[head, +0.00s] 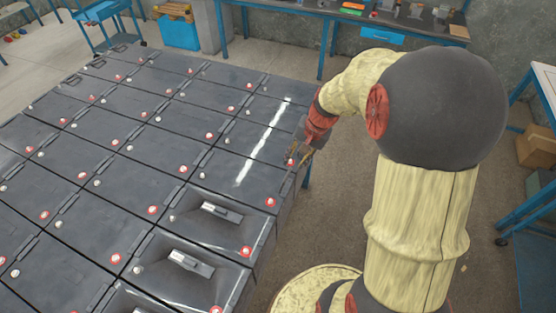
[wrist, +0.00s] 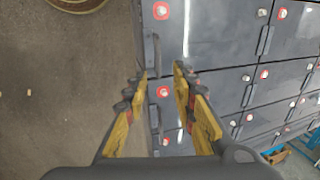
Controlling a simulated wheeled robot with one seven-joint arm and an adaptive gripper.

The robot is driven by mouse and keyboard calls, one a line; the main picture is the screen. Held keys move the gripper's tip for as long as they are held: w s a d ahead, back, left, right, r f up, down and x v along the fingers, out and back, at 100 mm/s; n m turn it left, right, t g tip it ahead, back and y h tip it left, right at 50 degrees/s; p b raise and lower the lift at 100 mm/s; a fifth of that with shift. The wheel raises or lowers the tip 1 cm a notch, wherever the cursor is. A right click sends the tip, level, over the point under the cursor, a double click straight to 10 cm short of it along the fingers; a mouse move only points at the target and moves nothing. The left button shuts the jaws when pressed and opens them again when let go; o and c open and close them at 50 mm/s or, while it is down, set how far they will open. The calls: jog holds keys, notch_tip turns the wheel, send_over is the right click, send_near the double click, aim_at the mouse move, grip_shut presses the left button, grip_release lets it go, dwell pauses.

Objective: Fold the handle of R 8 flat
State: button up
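Dark grey batteries (head: 112,228) stand in close rows, with red and white terminals on top. I can read no R 8 label, so I cannot tell which battery it is. In the wrist view a dark bar-like handle (wrist: 152,52) runs along the edge of the nearest battery (wrist: 172,35), just beyond my fingertips. I cannot tell if it is raised or flat. My gripper (head: 298,158) is over the right edge of the rows in the head view. In the wrist view its yellow fingers (wrist: 160,76) are apart, with nothing held between them.
Two near batteries have pale blocky parts (head: 221,211) in the middle of their tops. More dark handles (wrist: 265,41) show on neighbouring batteries. The floor (head: 338,205) right of the rows is open. A blue workbench (head: 345,16) stands at the back.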

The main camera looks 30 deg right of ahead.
aim_at(288, 175)
jog(key=x, duration=0.7)
jog(key=shift+f+b, duration=0.3)
jog(key=shift+f, duration=0.05)
jog(key=shift+s, duration=0.1)
jog(key=c, duration=0.3)
grip_shut()
jog(key=shift+s, duration=0.1)
